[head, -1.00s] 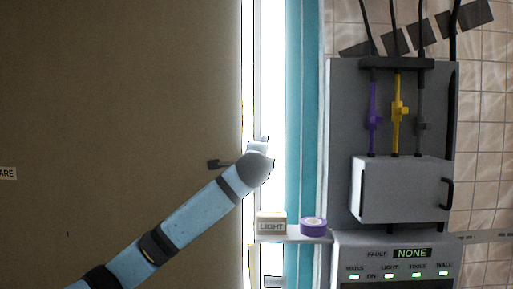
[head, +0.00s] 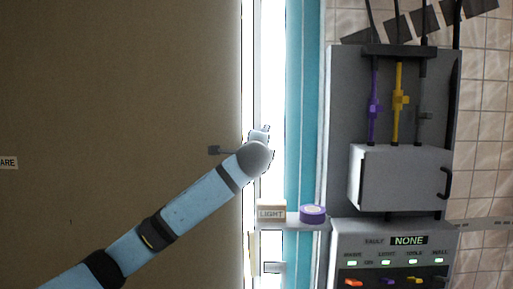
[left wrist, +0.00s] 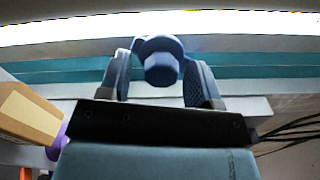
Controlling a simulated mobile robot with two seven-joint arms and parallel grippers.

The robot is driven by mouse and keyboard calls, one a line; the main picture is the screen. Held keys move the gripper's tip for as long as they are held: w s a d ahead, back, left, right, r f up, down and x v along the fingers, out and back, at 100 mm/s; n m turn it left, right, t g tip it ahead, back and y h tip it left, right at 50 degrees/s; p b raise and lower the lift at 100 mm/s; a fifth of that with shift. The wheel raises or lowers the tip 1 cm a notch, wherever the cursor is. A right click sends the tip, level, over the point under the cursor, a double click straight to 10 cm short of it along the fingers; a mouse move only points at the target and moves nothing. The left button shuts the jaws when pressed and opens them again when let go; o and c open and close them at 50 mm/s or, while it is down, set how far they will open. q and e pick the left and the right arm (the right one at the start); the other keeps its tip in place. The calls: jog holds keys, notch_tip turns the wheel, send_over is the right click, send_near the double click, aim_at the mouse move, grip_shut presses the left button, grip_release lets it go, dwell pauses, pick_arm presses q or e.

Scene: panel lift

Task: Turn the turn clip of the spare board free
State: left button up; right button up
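The spare board (head: 120,100) is the large brown sheet filling the left of the head view. My left gripper (head: 261,134) is at that edge, mostly hidden behind my wrist in the head view. In the left wrist view its two fingers (left wrist: 160,78) stand apart, with a round blue knob (left wrist: 162,62) between them. I cannot tell whether they touch it. My right gripper is not in view.
A small shelf (head: 292,222) right of the board holds a box marked LIGHT (head: 271,211) and a purple tape roll (head: 312,213). Further right are a grey cabinet (head: 398,178) with cables and a status panel (head: 380,255) reading NONE.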

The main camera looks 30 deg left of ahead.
pick_arm(q)
jog(key=b+v, duration=0.2)
jog(key=v, duration=1.2)
jog(key=shift+w, duration=0.1)
